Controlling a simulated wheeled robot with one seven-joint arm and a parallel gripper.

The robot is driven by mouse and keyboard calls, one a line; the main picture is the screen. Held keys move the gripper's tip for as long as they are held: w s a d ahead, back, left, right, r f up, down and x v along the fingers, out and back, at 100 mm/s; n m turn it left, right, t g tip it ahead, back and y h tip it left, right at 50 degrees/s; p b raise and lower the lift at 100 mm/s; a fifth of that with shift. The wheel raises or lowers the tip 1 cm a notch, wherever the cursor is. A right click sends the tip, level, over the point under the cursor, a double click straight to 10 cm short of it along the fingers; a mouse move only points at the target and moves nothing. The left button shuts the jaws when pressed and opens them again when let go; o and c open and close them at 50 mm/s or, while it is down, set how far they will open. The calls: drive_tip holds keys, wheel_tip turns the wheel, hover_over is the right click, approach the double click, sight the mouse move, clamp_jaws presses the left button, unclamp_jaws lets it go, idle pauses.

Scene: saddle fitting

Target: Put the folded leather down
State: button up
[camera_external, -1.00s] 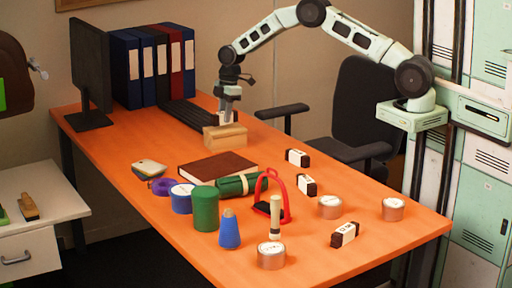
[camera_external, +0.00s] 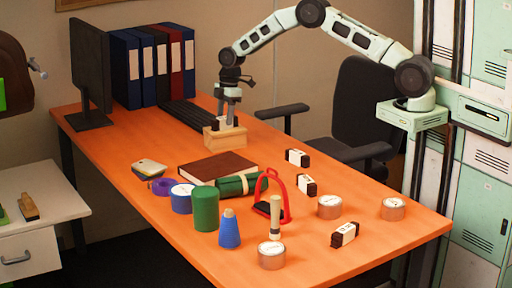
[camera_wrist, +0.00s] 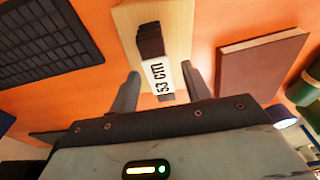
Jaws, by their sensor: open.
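The folded leather (camera_wrist: 150,40) is a dark brown folded strip with a white label reading "53 cm". In the wrist view it lies on a pale wooden block (camera_wrist: 180,20), between my two fingers. My gripper (camera_wrist: 160,70) is open, with a finger on each side of the labelled end and a visible gap to each. In the external view my gripper (camera_external: 228,120) points down at the wooden block (camera_external: 226,138) near the back of the orange desk. There the fingers mostly hide the leather.
A keyboard (camera_external: 187,117) lies left of the block, and a brown book (camera_external: 217,167) lies in front. A chair is behind.

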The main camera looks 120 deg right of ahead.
wheel_tip(320, 180, up, 11)
drive_tip(key=s+b, duration=0.1)
drive_tip(key=shift+s, duration=0.3)
